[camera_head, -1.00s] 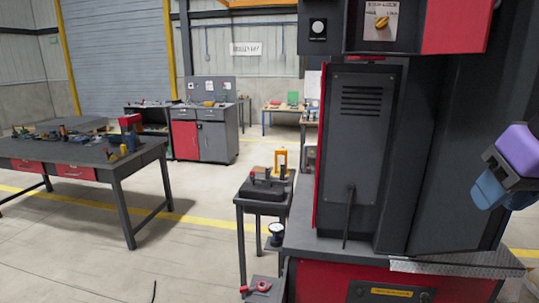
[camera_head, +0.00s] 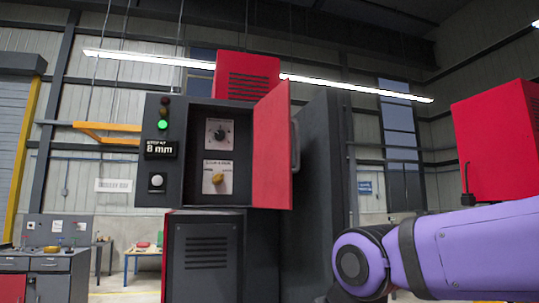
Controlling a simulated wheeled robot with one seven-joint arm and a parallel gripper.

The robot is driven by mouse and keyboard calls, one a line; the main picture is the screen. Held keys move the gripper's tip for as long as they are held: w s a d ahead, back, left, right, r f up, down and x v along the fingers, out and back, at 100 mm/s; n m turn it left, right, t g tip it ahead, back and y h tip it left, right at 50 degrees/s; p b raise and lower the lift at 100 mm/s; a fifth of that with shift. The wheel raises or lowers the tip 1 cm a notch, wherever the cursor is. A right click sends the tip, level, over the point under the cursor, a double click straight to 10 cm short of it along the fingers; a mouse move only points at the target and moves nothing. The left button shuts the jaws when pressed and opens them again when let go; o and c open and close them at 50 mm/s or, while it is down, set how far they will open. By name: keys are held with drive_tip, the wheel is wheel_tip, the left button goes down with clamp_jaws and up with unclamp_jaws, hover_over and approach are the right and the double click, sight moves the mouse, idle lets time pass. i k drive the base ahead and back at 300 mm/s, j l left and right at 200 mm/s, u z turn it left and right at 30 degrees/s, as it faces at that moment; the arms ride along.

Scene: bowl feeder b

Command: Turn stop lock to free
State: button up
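A grey control box (camera_head: 153,203) on the machine stands left of centre, with its red door (camera_head: 272,150) swung open to the right. Inside it are two dials on pale plates: an upper dark knob (camera_head: 220,133) and a lower yellow knob (camera_head: 217,178). The plate lettering is too small to read, so I cannot tell for sure which is the stop lock or its setting. The display (camera_head: 161,149) reads 8 mm. My purple arm reaches in from the lower right, apart from the box. My gripper is not in view.
A green lamp (camera_head: 162,125) is lit above the display, and a white round button (camera_head: 157,181) sits below it. The open door has a handle (camera_head: 295,145) at its right edge. A red cabinet (camera_head: 497,140) stands at the right. Workbenches (camera_head: 45,262) are at lower left.

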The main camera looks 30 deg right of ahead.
sight(218, 180)
drive_tip(key=i+l+u, duration=0.1)
drive_tip(key=l+u, duration=0.35)
drive_tip(key=l, duration=0.7)
drive_tip(key=k+l+u, duration=0.1)
drive_tip(key=l+u, duration=0.35)
drive_tip(key=l, duration=0.7)
